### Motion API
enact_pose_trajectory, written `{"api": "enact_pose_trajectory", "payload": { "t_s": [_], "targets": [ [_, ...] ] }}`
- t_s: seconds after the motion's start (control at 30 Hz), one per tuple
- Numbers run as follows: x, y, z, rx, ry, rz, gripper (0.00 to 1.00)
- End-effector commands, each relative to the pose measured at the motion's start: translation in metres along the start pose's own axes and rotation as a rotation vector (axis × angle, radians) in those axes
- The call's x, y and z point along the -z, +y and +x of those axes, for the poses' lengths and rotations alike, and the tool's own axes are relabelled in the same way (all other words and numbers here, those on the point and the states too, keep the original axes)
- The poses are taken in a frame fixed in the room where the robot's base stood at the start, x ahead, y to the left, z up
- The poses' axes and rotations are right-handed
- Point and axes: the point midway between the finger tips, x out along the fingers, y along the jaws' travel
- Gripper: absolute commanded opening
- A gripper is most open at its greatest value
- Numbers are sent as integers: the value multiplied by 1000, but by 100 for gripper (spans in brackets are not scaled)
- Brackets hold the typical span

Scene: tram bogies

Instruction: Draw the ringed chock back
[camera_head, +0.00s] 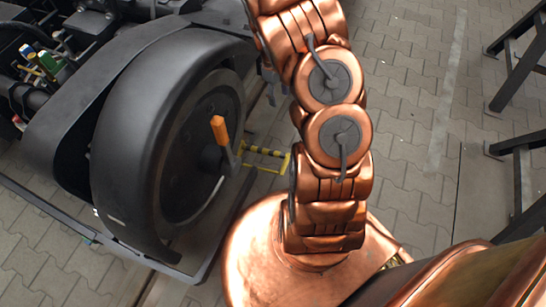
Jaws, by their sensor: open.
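A yellow-and-black striped piece (264,150), which looks like the chock, stands low at the right side of a large dark wheel (190,150). Its yellow frame reaches right toward my copper arm. I cannot make out a ring on it, and I cannot tell whether it touches the wheel. An orange-handled lever (219,130) sits upright in front of the wheel's hub and partly overlaps the area by the striped piece. My arm rises just right of the striped piece and leaves the picture at the top. My gripper is not in view.
The bogie frame and machinery fill the left, with coloured small parts (42,62) at the far left. A dark low rail (60,215) runs along the floor by the wheel. Dark trestle legs (520,165) stand at the right. The paved floor (410,110) between is clear.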

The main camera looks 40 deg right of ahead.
Motion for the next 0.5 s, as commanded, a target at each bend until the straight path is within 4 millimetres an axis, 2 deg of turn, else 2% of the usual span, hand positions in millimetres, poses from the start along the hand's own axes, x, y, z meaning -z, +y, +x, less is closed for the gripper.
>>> {"api": "enact_pose_trajectory", "payload": {
  "t_s": [0.03, 0.3, 0.5],
  "targets": [
    [7, 6, 30, 9, 1, -14, 56],
    [37, 25, 144, 52, 32, -113, 56],
    [58, 25, 231, 96, 72, -186, 56]
  ]
}}
